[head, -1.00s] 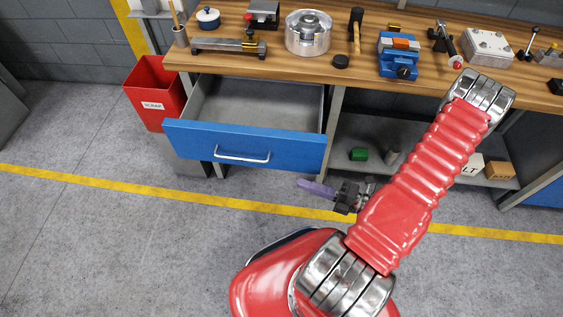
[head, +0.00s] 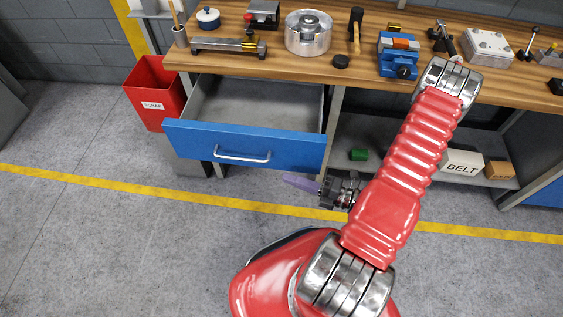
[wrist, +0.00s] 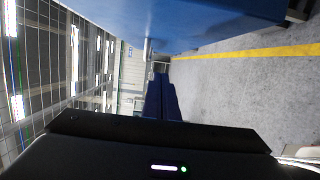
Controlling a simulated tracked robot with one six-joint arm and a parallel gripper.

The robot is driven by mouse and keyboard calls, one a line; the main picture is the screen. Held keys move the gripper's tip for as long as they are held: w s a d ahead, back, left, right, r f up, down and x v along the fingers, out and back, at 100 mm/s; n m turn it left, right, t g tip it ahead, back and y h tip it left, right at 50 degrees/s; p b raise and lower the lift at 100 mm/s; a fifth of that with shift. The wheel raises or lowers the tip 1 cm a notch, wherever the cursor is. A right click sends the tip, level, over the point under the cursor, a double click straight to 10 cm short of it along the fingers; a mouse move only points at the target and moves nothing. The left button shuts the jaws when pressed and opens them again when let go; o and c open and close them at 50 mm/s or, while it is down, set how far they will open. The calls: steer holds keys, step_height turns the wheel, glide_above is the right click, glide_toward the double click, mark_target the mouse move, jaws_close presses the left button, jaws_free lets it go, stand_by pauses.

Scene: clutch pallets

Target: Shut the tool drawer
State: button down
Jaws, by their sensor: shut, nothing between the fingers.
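The tool drawer (head: 190,138) is pulled out from under the left part of the workbench. Its front is blue with a pale bar handle (head: 242,157), and its grey inside looks empty. My gripper (head: 287,178) is shut and empty, with purplish fingers pointing left. In the head view it appears just below the drawer front's lower right part; I cannot tell if they touch, but a gap shows in that picture. In the wrist view the shut fingers (wrist: 162,100) stand at the middle, with the blue drawer front (wrist: 190,18) across the top and the handle (wrist: 148,48) ahead.
A wooden workbench top (head: 270,65) carries a blue vise (head: 398,58), a hammer (head: 356,30) and several metal parts. A red scrap bin (head: 155,92) stands left of the drawer. A lower shelf with a BELT box (head: 461,164) lies to the right. The floor in front is clear.

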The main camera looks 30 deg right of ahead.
mark_target(279, 164)
steer(key=shift+w+a, duration=0.15)
steer(key=shift+w, duration=1.05)
steer(key=shift+w+a, duration=0.2)
steer(key=shift+w, duration=1.05)
steer(key=shift+w+a, duration=0.15)
steer(key=shift+w, duration=1.05)
